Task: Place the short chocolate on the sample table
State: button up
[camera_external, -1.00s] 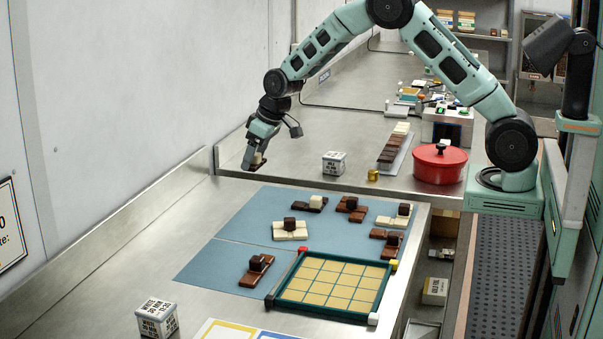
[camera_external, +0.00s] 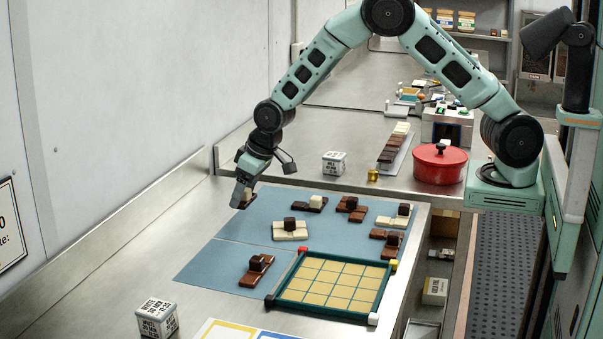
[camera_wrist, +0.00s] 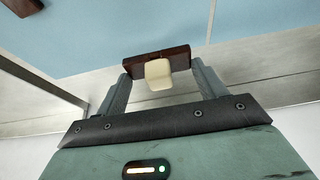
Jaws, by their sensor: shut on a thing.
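My gripper (camera_external: 243,198) is shut on a chocolate (camera_external: 249,201), a short dark-brown bar with a cream block on top. In the wrist view the bar (camera_wrist: 182,58) and its cream block (camera_wrist: 158,74) sit between the two fingertips (camera_wrist: 161,70). The gripper is above the back left edge of the blue mat (camera_external: 225,245) on the front steel table (camera_external: 120,290). Other chocolates sit on the mat: a dark one with a cream block (camera_external: 312,204), a cream one with a dark block (camera_external: 290,231) and several more. Which surface is the sample table is not labelled.
A green-framed tray with a tan grid (camera_external: 283,311) is at the front right. Lettered white cubes stand at the front left (camera_external: 157,318) and on the back counter (camera_external: 334,163). A red pot (camera_external: 440,166) is at the back right.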

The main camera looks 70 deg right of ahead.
aim_at(246, 226)
jog(key=shift+f+p, duration=0.5)
jog(key=shift+f, duration=2.35)
jog(key=shift+f, duration=0.15)
jog(key=o, duration=1.1)
